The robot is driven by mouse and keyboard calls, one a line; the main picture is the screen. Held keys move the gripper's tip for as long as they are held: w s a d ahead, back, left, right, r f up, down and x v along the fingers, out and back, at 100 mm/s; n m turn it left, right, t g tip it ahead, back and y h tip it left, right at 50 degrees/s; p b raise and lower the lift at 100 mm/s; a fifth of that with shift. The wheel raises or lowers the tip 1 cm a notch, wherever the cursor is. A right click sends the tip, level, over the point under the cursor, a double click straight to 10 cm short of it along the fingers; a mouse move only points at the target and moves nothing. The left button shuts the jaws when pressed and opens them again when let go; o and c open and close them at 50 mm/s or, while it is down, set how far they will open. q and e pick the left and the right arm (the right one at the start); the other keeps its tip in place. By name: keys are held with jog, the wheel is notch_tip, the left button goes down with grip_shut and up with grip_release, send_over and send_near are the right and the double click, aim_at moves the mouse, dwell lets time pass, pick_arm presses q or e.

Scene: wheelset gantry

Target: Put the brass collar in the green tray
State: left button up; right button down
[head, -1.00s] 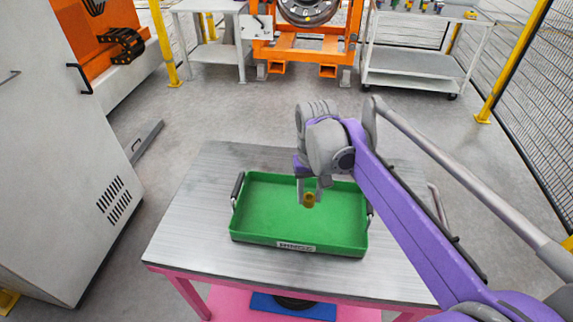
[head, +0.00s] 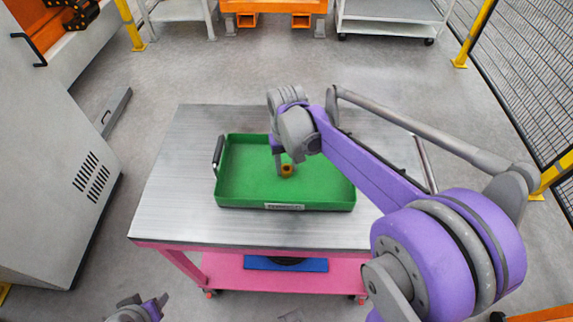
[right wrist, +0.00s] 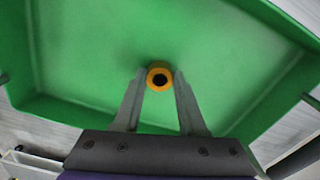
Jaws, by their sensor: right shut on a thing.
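The brass collar (head: 287,170) is a small golden ring with a dark hole. My right gripper (head: 283,166) is shut on it, over the inside of the green tray. In the right wrist view the collar (right wrist: 159,78) sits between the two fingertips (right wrist: 159,82), with the green tray floor (right wrist: 90,60) behind it. I cannot tell whether the collar touches the floor. The green tray (head: 235,190) lies on the metal-topped cart, with a dark handle at its left end. My left gripper (head: 150,306) shows only partly at the bottom edge; its fingers are not clear.
The pink cart's metal top (head: 175,190) has bare room left of the tray. A blue item (head: 290,263) lies on its lower shelf. A grey cabinet (head: 50,170) stands at left. A mesh fence (head: 530,90) runs at right. White tables stand behind.

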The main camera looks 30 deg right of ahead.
aim_at(287, 169)
jog(key=shift+f, duration=0.2)
jog(key=shift+c, duration=2.4)
grip_release()
jog(key=shift+r, duration=0.1)
jog(key=shift+r, duration=0.25)
notch_tip(287, 169, up, 12)
jog(key=p, duration=0.1)
jog(key=shift+f, duration=0.15)
